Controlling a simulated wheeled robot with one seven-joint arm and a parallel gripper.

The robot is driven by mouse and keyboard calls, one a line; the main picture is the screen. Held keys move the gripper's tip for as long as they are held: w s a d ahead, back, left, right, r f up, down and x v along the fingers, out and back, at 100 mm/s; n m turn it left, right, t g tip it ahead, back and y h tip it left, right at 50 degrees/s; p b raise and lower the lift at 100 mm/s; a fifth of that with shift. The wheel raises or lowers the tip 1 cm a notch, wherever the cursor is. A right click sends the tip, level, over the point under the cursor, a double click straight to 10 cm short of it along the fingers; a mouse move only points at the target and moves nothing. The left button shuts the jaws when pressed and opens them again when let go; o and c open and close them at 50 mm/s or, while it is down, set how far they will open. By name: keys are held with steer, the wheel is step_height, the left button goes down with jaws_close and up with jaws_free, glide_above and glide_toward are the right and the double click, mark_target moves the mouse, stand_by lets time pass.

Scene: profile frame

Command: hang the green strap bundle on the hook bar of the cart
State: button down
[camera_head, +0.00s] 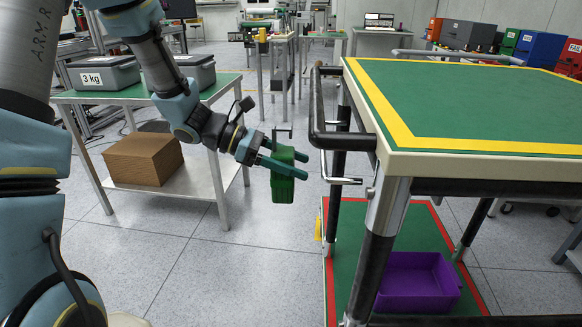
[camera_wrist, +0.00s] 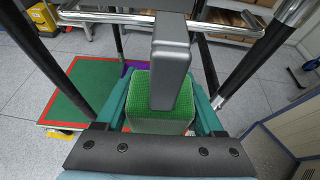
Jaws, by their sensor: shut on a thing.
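The green strap bundle (camera_head: 283,188) hangs between the teal fingers of my gripper (camera_head: 284,165), which is shut on it. A grey piece (camera_head: 283,131) stands up above the bundle. In the wrist view the green bundle (camera_wrist: 158,85) sits between the fingers, and a grey block (camera_wrist: 171,62) covers part of it. The cart (camera_head: 392,165) stands to the right. A silver bar (camera_head: 343,181), seemingly the hook bar, projects from its near left side, below the black handle. In the wrist view a silver bar with upturned ends (camera_wrist: 120,17) lies beyond the bundle. The bundle looks apart from it.
The cart's black handle (camera_head: 318,110) sticks out toward my gripper. A purple bin (camera_head: 418,283) is on the cart's lower shelf. A table with grey boxes (camera_head: 103,74) and a cardboard box (camera_head: 144,159) stands at left. Floor between table and cart is clear.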

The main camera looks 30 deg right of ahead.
steer(key=r+b+x, duration=0.1)
steer(key=b+x, duration=0.2)
steer(key=x, duration=0.5)
steer(key=shift+s+d+b, duration=0.3)
steer(key=shift+d, duration=0.05)
stand_by(0.3)
stand_by(0.4)
jaws_free()
